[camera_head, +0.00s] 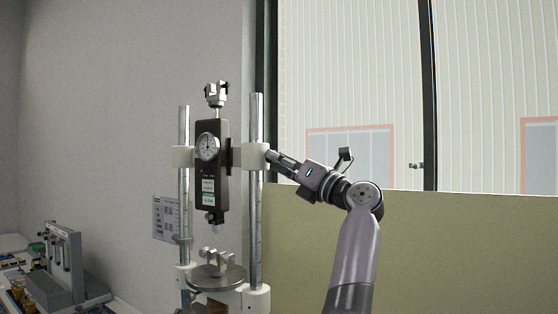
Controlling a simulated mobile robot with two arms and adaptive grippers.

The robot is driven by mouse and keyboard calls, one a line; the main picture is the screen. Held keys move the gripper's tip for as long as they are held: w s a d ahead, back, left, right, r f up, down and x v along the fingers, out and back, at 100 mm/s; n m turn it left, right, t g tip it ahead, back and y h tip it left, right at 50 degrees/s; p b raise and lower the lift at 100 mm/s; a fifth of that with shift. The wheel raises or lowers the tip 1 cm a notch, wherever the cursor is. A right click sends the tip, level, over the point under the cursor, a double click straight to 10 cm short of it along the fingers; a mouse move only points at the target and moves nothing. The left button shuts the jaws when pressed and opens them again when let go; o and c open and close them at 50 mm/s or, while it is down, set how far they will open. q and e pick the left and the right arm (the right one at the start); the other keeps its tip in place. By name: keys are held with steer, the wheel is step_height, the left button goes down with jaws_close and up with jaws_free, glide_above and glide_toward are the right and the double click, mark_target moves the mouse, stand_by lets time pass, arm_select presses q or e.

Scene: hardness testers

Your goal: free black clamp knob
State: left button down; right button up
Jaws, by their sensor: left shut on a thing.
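A hardness tester stands at the centre, with a dark force gauge (212,165) with a round dial held between two metal posts. A white clamp block (250,157) grips the right post at gauge height. My left gripper (271,157) comes to the right side of this block, with its fingers closed around the black clamp knob there. The knob is mostly hidden between the fingers, so its own shape cannot be made out. My right gripper is not in view.
A round metal table (216,276) with a small fixture sits low between the posts. A grey bench device (68,264) stands at the lower left. A yellow-green panel (450,250) and a window lie behind my arm.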

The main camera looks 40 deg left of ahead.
arm_select(q)
steer(key=shift+w+n, duration=0.1)
steer(key=shift+n, duration=0.5)
steer(key=c, duration=1.3)
jaws_free()
steer(key=v, duration=1.2)
steer(key=shift+w+f, duration=0.1)
steer(key=shift+f, duration=0.05)
